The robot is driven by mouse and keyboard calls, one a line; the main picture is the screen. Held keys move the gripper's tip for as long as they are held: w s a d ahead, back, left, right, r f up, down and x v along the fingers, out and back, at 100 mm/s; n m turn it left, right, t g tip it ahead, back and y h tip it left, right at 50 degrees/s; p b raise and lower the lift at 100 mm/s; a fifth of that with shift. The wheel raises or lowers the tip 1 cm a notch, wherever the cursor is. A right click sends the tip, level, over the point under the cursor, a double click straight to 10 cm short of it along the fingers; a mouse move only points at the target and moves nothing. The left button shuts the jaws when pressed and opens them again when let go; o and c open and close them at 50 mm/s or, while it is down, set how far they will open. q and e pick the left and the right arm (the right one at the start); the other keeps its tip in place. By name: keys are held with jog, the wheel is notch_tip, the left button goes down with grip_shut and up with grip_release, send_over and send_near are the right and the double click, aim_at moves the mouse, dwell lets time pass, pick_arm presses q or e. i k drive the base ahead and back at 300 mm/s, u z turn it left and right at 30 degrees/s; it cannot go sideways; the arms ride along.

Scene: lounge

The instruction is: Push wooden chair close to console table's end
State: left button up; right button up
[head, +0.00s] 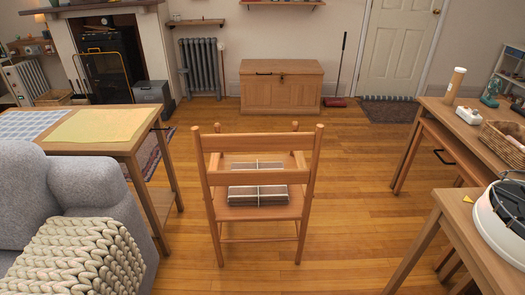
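The wooden chair (259,179) stands upright on the floor in the middle of the head view, its slatted back towards me. A grey string-tied bundle (258,193) lies on its seat. A wooden table (140,138) with a yellow cloth stands left of the chair, with a floor gap between them. Another wooden table (437,108) stands along the right side, farther from the chair. I cannot tell for certain which one is the console table. Neither of my grippers is in view, and nothing of mine is seen touching the chair.
A grey sofa (85,190) with a knitted throw (75,262) fills the lower left. A nearer table (455,215) with a round white-rimmed item (490,222) is at lower right. A wooden chest (282,92) stands at the back wall. Floor (350,165) right of the chair is clear.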

aim_at(300, 180)
jog(key=i, duration=0.45)
jog(key=z, duration=1.65)
jog(key=i, duration=0.65)
jog(key=u, duration=1.6)
